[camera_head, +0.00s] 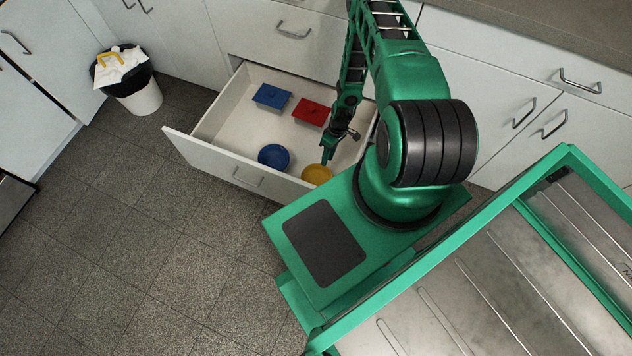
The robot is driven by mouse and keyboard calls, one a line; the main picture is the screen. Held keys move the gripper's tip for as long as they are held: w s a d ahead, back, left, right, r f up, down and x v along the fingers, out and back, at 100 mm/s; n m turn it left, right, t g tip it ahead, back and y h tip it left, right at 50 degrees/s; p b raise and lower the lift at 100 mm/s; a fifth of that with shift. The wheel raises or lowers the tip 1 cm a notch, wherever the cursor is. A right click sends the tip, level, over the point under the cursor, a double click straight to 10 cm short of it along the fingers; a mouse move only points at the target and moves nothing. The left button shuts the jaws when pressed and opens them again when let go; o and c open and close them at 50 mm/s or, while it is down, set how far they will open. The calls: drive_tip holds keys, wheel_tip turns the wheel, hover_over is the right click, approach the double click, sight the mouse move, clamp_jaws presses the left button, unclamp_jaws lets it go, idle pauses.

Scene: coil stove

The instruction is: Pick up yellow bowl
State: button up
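The yellow bowl (316,174) sits in the front right part of an open drawer (196,160), partly hidden by my arm's base and the gripper. My gripper (327,156) points down into the drawer, right at the bowl's far edge in the picture. Its fingers are small and dark here. I cannot tell whether they are apart or closed, or whether they touch the bowl.
A blue bowl (273,157) lies left of the yellow one in the drawer. Behind them are a blue lidded container (271,96) and a red one (311,112). A white bin (140,94) with a black liner stands at the left. The floor (140,240) in front is clear.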

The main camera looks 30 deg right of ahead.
sight(316, 174)
drive_tip(key=shift+x, duration=3.3)
drive_tip(key=shift+s+d, duration=0.15)
clamp_jaws()
